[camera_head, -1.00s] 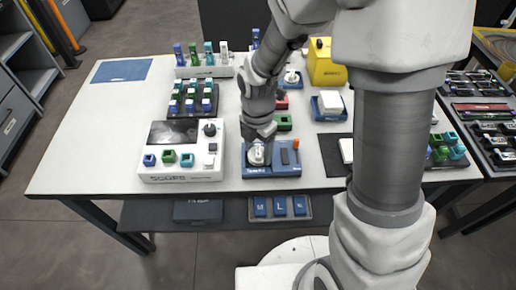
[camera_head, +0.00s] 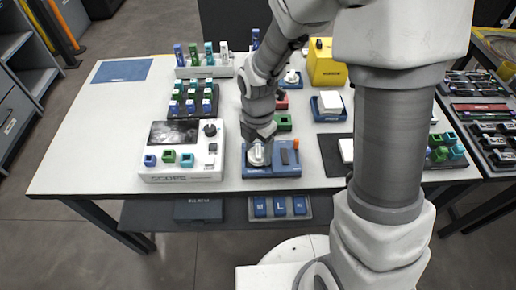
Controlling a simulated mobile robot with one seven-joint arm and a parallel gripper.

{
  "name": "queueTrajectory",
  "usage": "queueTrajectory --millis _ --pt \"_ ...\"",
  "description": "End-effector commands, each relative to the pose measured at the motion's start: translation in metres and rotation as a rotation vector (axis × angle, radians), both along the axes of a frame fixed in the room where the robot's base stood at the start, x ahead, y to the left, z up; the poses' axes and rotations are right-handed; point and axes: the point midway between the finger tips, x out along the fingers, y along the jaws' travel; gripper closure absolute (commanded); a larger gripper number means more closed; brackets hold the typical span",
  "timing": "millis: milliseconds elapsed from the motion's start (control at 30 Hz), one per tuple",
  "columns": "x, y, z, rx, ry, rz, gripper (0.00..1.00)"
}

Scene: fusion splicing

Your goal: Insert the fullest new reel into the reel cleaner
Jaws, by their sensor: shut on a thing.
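My gripper (camera_head: 259,143) points down over the left end of a blue device (camera_head: 285,171) near the table's front edge. A small pale round piece (camera_head: 257,154) shows just under my gripper, at the device's left end. My gripper is shut on this piece, which looks like a reel; my wrist and fingers hide part of it. I cannot tell whether it sits in the device or just above it. The device also has a dark slot and an orange part on its right. I cannot tell for certain which device is the reel cleaner.
A white scope box (camera_head: 181,174) stands close on the left. A green block (camera_head: 284,122), a blue-based white unit (camera_head: 331,104) and a yellow box (camera_head: 325,66) stand behind. A dark rack (camera_head: 190,112) holds coloured pieces.

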Motion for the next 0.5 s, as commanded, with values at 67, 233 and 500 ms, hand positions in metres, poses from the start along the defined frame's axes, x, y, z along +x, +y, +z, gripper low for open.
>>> queueTrajectory --millis 67,233,500 --pt "-0.0001 -0.0001 0.0028 0.0 0.0 0.0 0.74" --pt "-0.0001 0.0002 0.003 0.0 0.0 0.001 0.74" --pt "-0.0001 0.0001 0.0029 0.0 0.0 0.0 0.07"
